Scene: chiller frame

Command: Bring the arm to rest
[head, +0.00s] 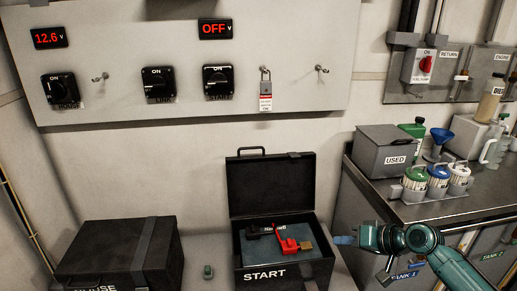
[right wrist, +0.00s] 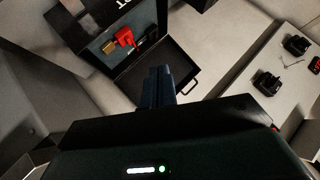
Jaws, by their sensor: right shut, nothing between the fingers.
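My right arm (head: 405,238) is teal and comes in from the lower right in the head view. Its gripper (head: 343,240) points left, just right of the open START box (head: 266,272). In the right wrist view the dark fingers (right wrist: 158,85) are together with nothing between them. The START box also shows there (right wrist: 97,30), with its open lid. Inside the box lie a red piece (head: 287,238) and a small brass padlock-like piece (head: 305,246). My left gripper is not in view.
A closed black box (head: 118,252) stands at the lower left. A wall panel (head: 200,50) carries black switches, displays and a hanging padlock (head: 265,85). At right, a metal bench (head: 425,208) holds a USED bin (head: 388,153), jars (head: 415,180) and bottles, close behind my arm.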

